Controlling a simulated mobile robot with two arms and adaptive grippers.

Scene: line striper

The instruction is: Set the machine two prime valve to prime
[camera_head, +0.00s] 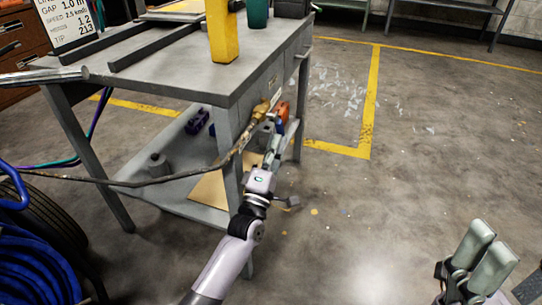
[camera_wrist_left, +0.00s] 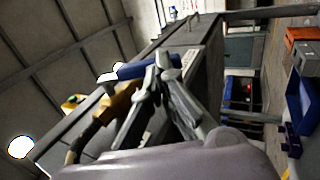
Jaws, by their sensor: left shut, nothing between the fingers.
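A brass valve body (camera_head: 261,110) sits at the side of the grey workbench, with a hose running from it. In the left wrist view the brass body (camera_wrist_left: 120,101) has a blue lever handle (camera_wrist_left: 138,69) across its top. A bit of blue shows near the fingers in the head view (camera_head: 281,127). My left gripper (camera_head: 275,128) is shut and empty beside the valve. In the left wrist view its fingertips (camera_wrist_left: 162,62) meet at the end of the blue handle; I cannot tell if they touch. My right gripper (camera_head: 492,240) is at the lower right, away from the bench.
The workbench (camera_head: 190,75) carries a yellow object (camera_head: 223,38) and a green cup (camera_head: 257,13). An orange part (camera_head: 283,110) is beyond the valve. The hose (camera_head: 130,183) crosses the bench front. A blue hose coil (camera_head: 40,265) lies lower left. Floor to the right is clear.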

